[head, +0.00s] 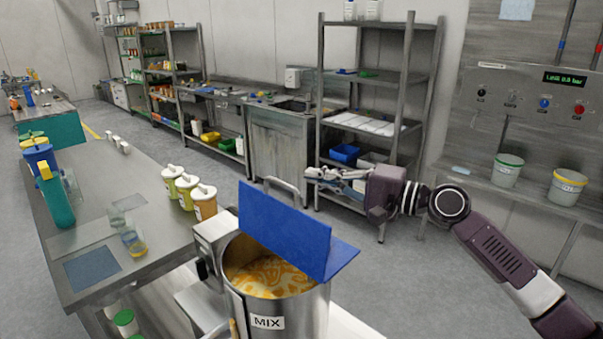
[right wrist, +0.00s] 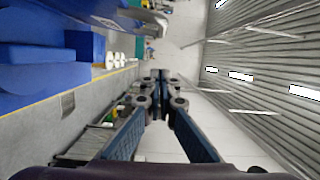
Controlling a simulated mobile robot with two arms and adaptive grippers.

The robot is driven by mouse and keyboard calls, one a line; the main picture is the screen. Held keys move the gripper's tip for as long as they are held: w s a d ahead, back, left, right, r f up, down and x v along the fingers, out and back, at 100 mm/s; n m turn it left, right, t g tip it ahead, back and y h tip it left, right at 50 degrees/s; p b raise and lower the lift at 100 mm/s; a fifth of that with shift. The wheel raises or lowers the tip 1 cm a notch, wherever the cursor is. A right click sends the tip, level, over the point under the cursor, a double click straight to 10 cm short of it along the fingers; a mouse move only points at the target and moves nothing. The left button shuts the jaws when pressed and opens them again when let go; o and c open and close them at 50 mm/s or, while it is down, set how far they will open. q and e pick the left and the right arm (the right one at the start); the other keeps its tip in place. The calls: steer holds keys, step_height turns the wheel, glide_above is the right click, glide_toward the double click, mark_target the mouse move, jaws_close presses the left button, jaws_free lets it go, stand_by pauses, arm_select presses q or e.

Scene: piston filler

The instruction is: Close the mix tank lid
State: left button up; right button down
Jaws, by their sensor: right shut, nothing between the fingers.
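The mix tank (head: 270,304) is a steel pot labelled MIX at the bottom centre of the head view, holding an orange and cream mixture. Its blue lid (head: 283,228) stands tilted up over the tank's far side, so the opening shows. A flat blue panel (head: 343,257) adjoins it on the right. A grey lid handle (head: 283,190) shows at the lid's upper edge. My right gripper (head: 318,177) is shut and empty, to the right of the handle and apparently apart from it. Its fingers also show in the right wrist view (right wrist: 160,88). My left gripper is out of view.
A steel table (head: 165,237) on the left carries several lidded jars (head: 204,203) and a blue and teal device (head: 52,190). A shelf rack (head: 405,100) stands behind my right gripper. Two buckets (head: 507,171) sit on the right-hand counter. Grey floor is open between.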

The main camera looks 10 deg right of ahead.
steer(key=a, duration=0.1)
steer(key=s+a+p, duration=0.1)
steer(key=a+p, duration=0.1)
steer(key=a, duration=0.1)
steer(key=shift+s+f, duration=0.15)
steer(key=shift+s, duration=0.2)
